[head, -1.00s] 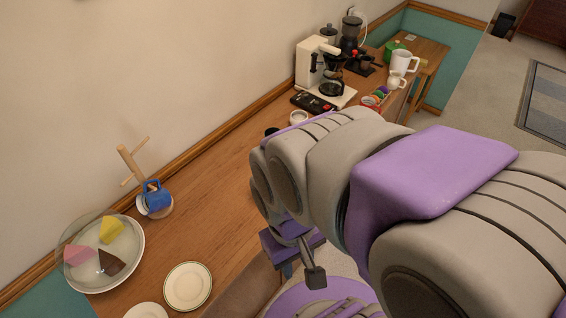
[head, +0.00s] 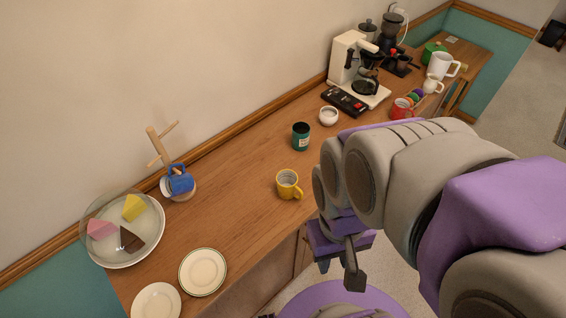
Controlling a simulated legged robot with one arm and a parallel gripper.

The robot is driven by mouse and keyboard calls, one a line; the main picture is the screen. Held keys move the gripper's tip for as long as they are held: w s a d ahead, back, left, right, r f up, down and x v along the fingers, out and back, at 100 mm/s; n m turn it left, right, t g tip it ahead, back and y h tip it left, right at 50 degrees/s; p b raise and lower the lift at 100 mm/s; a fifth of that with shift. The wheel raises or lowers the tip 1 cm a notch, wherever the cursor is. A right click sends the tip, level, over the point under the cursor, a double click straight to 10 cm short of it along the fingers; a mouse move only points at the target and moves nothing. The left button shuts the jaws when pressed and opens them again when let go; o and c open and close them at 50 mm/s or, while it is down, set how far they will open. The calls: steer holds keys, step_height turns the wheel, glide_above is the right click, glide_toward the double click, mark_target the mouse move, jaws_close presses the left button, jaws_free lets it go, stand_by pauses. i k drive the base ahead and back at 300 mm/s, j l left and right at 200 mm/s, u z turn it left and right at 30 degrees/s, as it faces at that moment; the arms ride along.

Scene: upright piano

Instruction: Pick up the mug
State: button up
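A yellow mug (head: 288,185) stands upright on the wooden counter, its handle towards the lower right. A blue mug (head: 181,180) hangs on the wooden mug tree (head: 158,147) at the left. The task does not say which mug is meant. My gripper (head: 340,268) is beyond the counter's front edge, to the lower right of the yellow mug and apart from it. Its jaws look parted, with nothing visible between them.
A dark green canister (head: 301,137) and a small white bowl (head: 328,116) stand behind the yellow mug. A coffee maker (head: 349,62) is at the back. Plates (head: 203,271) and a covered cake dish (head: 122,230) are at left. Counter left of the yellow mug is clear.

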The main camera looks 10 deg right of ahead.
mark_target(287, 179)
steer(key=l+u, duration=0.15)
steer(key=u, duration=0.25)
steer(key=l+u, duration=0.2)
steer(key=u, duration=0.15)
steer(key=l+u, duration=0.2)
steer(key=u, duration=0.2)
steer(key=l+u, duration=0.1)
steer(key=l, duration=0.3)
steer(key=k+l, duration=0.1)
steer(key=l, duration=0.3)
steer(key=k+l+u, duration=0.15)
steer(key=l, duration=0.25)
steer(key=l+u, duration=0.1)
steer(key=l, duration=0.3)
steer(key=k+l+u, duration=0.1)
steer(key=l, duration=0.25)
steer(key=k+l, duration=0.15)
steer(key=l, duration=0.25)
steer(key=u, duration=0.05)
